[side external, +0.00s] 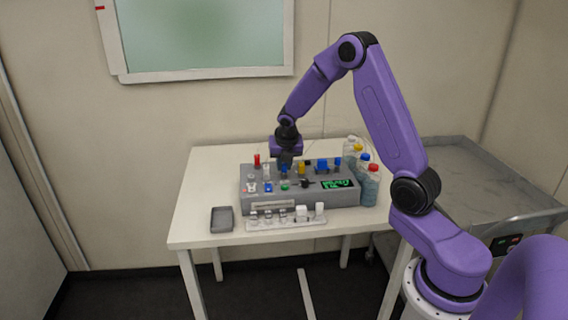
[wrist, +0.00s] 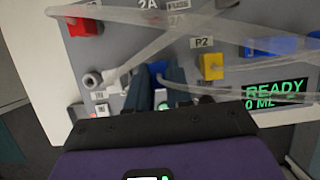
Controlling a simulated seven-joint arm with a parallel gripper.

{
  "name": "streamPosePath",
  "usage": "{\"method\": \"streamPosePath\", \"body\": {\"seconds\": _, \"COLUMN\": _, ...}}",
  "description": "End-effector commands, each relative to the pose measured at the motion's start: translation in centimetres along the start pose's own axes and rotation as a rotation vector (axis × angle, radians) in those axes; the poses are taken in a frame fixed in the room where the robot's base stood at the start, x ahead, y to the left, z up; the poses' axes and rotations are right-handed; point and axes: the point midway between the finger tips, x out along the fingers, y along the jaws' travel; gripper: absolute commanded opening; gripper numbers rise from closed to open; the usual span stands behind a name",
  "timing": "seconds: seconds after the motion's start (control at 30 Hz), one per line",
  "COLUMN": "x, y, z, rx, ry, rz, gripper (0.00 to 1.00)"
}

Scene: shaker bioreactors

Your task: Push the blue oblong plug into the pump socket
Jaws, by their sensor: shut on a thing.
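My gripper (side external: 286,161) is over the left-middle part of the grey bioreactor unit (side external: 335,197). In the wrist view my gripper's dark fingers (wrist: 162,90) are closed on the blue oblong plug (wrist: 157,68), which shows as a blue patch between and beyond them. The plug is close to the unit's face. The pump socket is hidden by the plug and fingers, so I cannot tell whether the plug is in it. Clear tubes (wrist: 145,50) cross the panel above and beside the fingers.
A yellow plug (wrist: 211,66) sits close to the right of my fingers, a red plug (wrist: 85,26) at upper left. The unit's display (wrist: 272,90) reads READY, 0 ML. Bottles (side external: 370,188) stand at the unit's right. A grey tray (side external: 222,219) and a white rack (side external: 262,223) lie in front.

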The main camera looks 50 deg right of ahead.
Motion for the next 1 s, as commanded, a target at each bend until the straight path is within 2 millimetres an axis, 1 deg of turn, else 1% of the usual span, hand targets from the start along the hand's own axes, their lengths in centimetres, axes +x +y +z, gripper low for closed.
{"method": "streamPosePath", "body": {"seconds": 0.93, "x": 0.83, "y": -0.02, "z": -0.35, "rx": 0.0, "ry": 0.0, "rz": -0.001, "gripper": 0.0}}
{"method": "streamPosePath", "body": {"seconds": 0.97, "x": 0.83, "y": -0.02, "z": -0.35, "rx": 0.0, "ry": 0.0, "rz": -0.001, "gripper": 0.23}}
{"method": "streamPosePath", "body": {"seconds": 1.0, "x": 0.83, "y": -0.02, "z": -0.34, "rx": 0.0, "ry": 0.0, "rz": -0.001, "gripper": 0.36}}
